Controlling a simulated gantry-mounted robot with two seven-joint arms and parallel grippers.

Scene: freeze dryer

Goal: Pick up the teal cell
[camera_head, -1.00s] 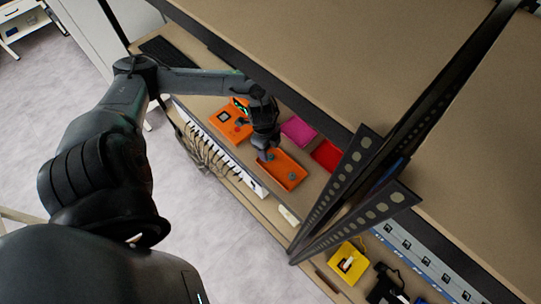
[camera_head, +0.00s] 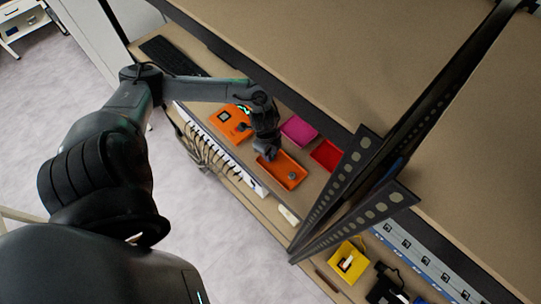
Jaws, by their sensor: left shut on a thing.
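My left gripper (camera_head: 268,155) reaches down at the upper left end of an orange tray (camera_head: 291,184) on the bench. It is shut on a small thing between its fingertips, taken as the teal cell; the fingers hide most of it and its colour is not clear. A small grey round piece (camera_head: 292,176) stands in the same tray, to the right of the gripper and apart from it. My right gripper is not in view.
An orange device (camera_head: 226,122) with a dark screen sits left of the gripper. A magenta tray (camera_head: 299,131) and a red tray (camera_head: 327,155) lie behind. A perforated dark upright (camera_head: 345,185) and the upper shelf (camera_head: 330,60) crowd the right.

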